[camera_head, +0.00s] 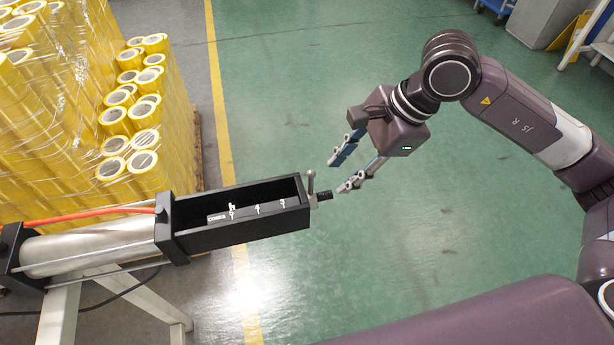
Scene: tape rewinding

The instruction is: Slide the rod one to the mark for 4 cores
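The black slide housing (240,215) lies across the lower left of the head view, with a scale reading cores 5, 4 and 3 (257,209) on its near wall. The rod (325,196) pokes out of its right end as a short dark threaded tip. A small upright metal handle (311,182) stands at that end, to the right of the 3 mark. My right gripper (341,171) is open, its two blue-grey fingers apart and pointing left and down. The lower finger is just right of the rod tip; contact cannot be told. My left gripper is not in view.
A metal cylinder (95,248) with an orange hose (85,217) joins the housing's left end, on a light frame (60,315). Stacked yellow tape rolls (75,100) fill the upper left. The green floor (290,90) behind the housing is clear.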

